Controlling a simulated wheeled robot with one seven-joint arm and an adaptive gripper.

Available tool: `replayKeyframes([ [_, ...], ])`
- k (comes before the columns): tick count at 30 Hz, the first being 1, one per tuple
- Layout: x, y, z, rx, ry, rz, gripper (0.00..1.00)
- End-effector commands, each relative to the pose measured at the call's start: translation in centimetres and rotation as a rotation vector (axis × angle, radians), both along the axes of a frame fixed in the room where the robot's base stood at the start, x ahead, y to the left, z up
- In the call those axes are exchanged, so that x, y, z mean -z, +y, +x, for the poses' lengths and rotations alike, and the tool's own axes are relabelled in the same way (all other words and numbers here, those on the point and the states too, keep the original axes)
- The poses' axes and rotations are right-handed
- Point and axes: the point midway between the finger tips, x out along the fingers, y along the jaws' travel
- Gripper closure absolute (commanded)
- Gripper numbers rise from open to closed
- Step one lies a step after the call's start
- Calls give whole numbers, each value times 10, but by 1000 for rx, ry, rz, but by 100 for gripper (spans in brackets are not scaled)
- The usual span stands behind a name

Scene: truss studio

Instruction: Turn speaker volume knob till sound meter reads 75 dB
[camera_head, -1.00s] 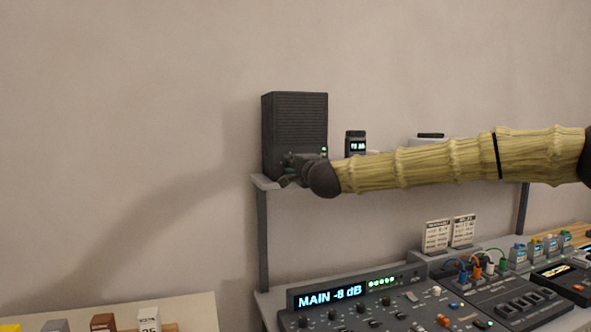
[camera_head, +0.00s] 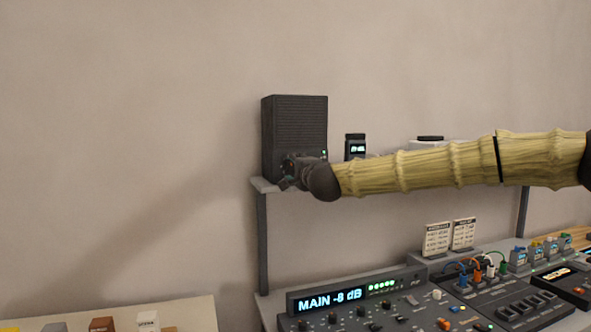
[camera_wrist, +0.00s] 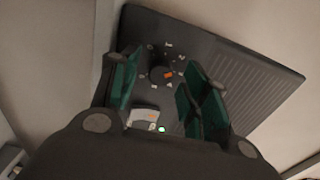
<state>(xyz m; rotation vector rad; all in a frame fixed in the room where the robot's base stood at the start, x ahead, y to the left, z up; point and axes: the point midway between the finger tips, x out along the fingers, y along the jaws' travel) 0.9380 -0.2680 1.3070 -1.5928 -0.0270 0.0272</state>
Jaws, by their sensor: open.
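The black speaker (camera_head: 294,125) stands on the left end of the wall shelf. My gripper (camera_head: 289,177) is at the lower front of the speaker. In the wrist view, its green-padded fingers (camera_wrist: 158,88) are apart, with the knob in the gap between them; I cannot tell whether they touch it. The sound meter (camera_head: 355,146) stands right of the speaker with a lit display too small to read.
The shelf edge (camera_head: 264,186) runs just below my gripper. A mixing console (camera_head: 400,310) with a display reading "MAIN -8 dB" (camera_head: 329,299) lies below. Two printed cards (camera_head: 450,237) stand behind it. A side table (camera_head: 190,312) with small boxes is at lower left.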

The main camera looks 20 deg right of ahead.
Motion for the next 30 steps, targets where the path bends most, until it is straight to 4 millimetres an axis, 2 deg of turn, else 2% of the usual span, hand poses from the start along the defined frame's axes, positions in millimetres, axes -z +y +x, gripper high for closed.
replayKeyframes([
  [5,-1,-1,-17,0,0,1,54],
  [15,0,-4,-74,0,-1,1,54],
  [21,-1,-4,-101,0,-1,1,54],
  [30,1,-5,-118,0,1,1,54],
])
